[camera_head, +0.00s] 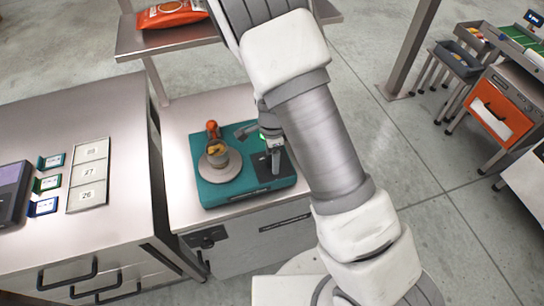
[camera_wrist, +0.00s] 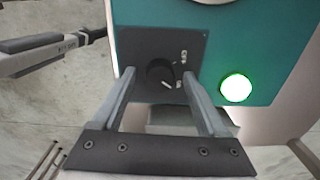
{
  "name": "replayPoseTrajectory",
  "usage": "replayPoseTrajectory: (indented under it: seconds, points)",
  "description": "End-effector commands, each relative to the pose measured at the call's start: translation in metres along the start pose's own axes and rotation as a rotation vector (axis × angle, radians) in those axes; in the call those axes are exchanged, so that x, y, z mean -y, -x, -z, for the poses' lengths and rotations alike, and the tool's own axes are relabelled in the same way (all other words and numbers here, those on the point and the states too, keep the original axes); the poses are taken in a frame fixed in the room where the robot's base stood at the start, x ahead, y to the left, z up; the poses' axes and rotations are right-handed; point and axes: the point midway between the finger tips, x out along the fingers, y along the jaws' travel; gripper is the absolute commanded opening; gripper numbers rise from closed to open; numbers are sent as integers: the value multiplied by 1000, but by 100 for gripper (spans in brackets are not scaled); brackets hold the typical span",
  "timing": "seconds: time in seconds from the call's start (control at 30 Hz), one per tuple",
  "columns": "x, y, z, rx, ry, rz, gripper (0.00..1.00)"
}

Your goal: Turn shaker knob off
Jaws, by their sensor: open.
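The teal shaker (camera_head: 220,188) stands on a metal cabinet top in the head view. A round plate on its left side carries a small pot with yellowish contents (camera_head: 217,153). The shaker's black knob (camera_wrist: 161,73) shows in the wrist view on a dark panel, with a white pointer line slanting down to the right. A round green light (camera_wrist: 235,87) glows beside the panel. My gripper (camera_wrist: 158,80) is open, with its two fingers on either side of the knob in the picture. I cannot tell whether they touch it. In the head view my arm partly hides the panel.
A metal counter (camera_head: 110,110) on the left holds a tray with numbered cells (camera_head: 88,174) and several small coloured cards. A shelf (camera_head: 165,38) with an orange bag (camera_head: 172,13) is behind. An orange-fronted unit (camera_head: 499,110) stands at the right. Open floor lies between.

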Motion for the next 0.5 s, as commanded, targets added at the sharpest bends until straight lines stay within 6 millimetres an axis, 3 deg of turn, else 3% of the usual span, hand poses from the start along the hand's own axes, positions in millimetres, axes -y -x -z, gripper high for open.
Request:
replayPoseTrajectory:
  seconds: [0.27, 0.5]
  points:
    - [0, -2, 0, 0, 0, 0, 76]
    - [0, -2, 0, 0, 0, 0, 35]
